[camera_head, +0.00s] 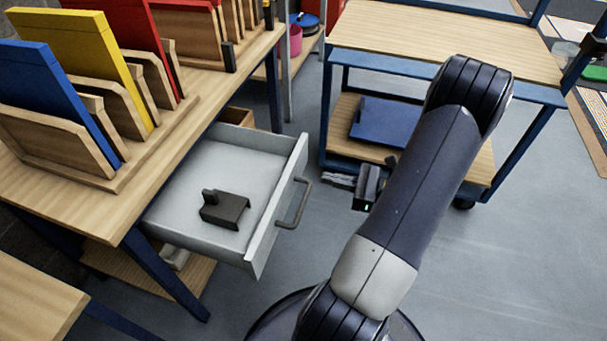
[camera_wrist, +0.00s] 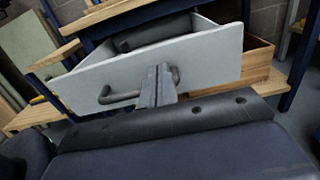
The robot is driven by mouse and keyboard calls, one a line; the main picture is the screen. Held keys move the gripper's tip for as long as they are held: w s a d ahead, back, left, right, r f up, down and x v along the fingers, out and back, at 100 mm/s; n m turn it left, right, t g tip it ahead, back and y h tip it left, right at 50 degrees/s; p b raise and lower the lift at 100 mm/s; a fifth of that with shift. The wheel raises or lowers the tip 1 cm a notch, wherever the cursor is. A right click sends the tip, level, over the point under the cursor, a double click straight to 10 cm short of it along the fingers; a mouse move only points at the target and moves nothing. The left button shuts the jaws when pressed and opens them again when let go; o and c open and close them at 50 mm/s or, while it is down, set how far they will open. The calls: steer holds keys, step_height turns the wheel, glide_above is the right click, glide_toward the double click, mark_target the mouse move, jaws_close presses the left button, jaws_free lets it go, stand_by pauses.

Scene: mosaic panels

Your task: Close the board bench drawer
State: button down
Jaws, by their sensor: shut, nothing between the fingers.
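The board bench drawer (camera_head: 222,170) is grey and stands pulled out from under the wooden bench top (camera_head: 150,165). A dark handle (camera_head: 295,204) sits on its front panel. A dark block-shaped object (camera_head: 224,209) lies inside the drawer. My gripper (camera_head: 340,179) is to the right of the drawer front, apart from it in the head view. In the wrist view, the drawer front (camera_wrist: 205,62) faces the camera, and my gripper's shut fingers (camera_wrist: 157,82) overlap it beside the handle (camera_wrist: 115,97). Whether they touch cannot be told.
Blue, yellow and red boards (camera_head: 80,55) stand in wooden racks on the bench. A blue-framed trolley (camera_head: 440,45) with a blue item (camera_head: 385,121) on its lower shelf stands behind my gripper. Grey floor (camera_head: 480,270) is free at the right.

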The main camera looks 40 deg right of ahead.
mark_target(292, 170)
steer(key=b+x, duration=0.1)
steer(key=x, duration=0.6)
steer(key=shift+w+a, duration=0.1)
steer(key=x, duration=2.4)
steer(key=shift+w+a, duration=0.25)
steer(key=shift+w, duration=0.05)
